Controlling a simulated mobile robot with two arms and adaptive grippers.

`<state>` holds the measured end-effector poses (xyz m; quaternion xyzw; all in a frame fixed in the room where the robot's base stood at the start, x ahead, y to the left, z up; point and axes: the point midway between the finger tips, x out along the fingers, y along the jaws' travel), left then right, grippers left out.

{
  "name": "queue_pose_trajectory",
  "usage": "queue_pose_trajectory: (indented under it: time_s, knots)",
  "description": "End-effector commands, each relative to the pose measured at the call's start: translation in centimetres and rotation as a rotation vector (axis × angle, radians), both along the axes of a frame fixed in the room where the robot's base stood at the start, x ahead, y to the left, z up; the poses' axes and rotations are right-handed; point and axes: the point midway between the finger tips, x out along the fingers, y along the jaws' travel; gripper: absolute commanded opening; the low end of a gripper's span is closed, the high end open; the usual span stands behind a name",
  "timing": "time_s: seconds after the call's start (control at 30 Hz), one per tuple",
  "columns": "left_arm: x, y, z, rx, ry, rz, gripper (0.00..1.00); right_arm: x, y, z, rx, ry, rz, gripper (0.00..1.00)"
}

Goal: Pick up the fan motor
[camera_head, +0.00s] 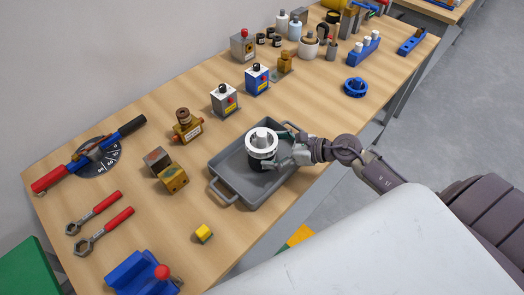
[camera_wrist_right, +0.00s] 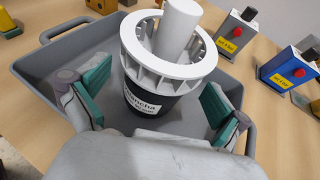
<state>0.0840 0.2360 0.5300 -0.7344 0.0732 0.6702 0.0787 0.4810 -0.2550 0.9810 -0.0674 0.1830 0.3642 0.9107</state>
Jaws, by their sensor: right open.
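The fan motor (camera_head: 262,144) has a white finned top ring with a shaft and a black body with a white label. It stands upright in the grey tray (camera_head: 231,186). In the right wrist view the fan motor (camera_wrist_right: 157,100) lies between the two fingers of my right gripper (camera_wrist_right: 155,104). The fingers have green pads and are spread apart, with a gap on each side of the black body. In the head view my right gripper (camera_head: 283,158) is at the right side of the motor, low over the tray. My left gripper is not in view.
Left of the tray are brown blocks (camera_head: 173,180) and a brass valve-like part (camera_head: 186,124). Behind it stand grey and blue boxes with labels (camera_head: 257,79).

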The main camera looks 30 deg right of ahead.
Motion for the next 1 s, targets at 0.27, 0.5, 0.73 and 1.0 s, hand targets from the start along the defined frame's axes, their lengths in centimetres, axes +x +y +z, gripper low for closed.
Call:
queue_pose_trajectory:
  time_s: [0.27,0.5,0.73,1.0]
  knots:
    - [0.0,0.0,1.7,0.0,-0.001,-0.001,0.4,2.2,2.0,-1.0,0.001,0.0,-0.001,1.0]
    - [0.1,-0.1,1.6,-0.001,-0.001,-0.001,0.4,2.2,2.1,-1.2,0.0,0.0,0.0,0.97]
    - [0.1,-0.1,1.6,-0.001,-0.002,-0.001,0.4,2.2,2.1,-1.2,0.0,-0.001,-0.001,0.58]
    - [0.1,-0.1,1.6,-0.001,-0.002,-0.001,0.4,2.2,2.1,-1.1,0.0,-0.001,-0.001,0.13]
